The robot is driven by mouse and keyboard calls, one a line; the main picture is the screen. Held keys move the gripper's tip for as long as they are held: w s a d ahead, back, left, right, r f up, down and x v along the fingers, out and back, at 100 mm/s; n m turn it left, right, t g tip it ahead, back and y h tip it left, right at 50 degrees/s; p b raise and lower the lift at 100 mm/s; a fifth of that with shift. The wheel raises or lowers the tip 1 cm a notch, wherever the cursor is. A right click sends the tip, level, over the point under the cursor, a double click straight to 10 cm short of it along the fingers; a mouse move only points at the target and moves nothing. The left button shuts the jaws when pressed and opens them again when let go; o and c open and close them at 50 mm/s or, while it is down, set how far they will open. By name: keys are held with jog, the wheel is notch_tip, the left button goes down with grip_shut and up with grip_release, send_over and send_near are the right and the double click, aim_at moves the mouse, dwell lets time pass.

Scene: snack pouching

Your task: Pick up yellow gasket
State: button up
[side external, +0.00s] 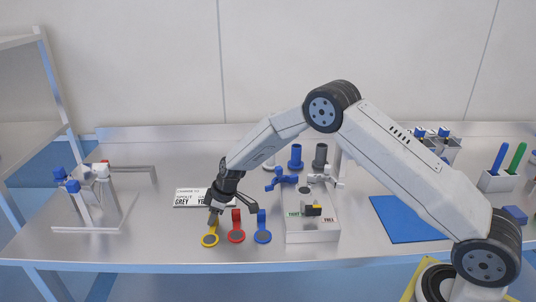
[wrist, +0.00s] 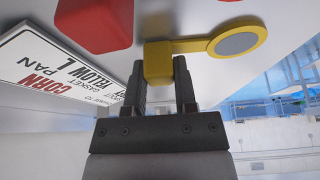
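The yellow gasket (side external: 210,239) is at the left end of a row on the table, a flat ring with a grey centre and a block-shaped tab. In the wrist view the yellow gasket (wrist: 231,41) has its ring to the right and its tab between my two fingers. My gripper (side external: 213,212) points down at the tab in the side view. In the wrist view my gripper (wrist: 160,72) has a finger on each side of the tab, with no clear gap. The ring appears at table level beside the other gaskets.
A red gasket (side external: 236,236) and a blue gasket (side external: 262,236) lie to the right. A white printed sign (side external: 190,198) is just behind my gripper. A grey fixture (side external: 312,232) with blue and grey parts stands further right. The table front left is clear.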

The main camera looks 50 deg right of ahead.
grip_shut()
jog(key=shift+r, duration=0.1)
jog(key=shift+r, duration=0.85)
jog(key=s+d+r, duration=0.1)
jog(key=s+r, duration=1)
jog(key=s, duration=0.3)
jog(key=shift+d, duration=0.15)
jog(key=shift+r, duration=0.15)
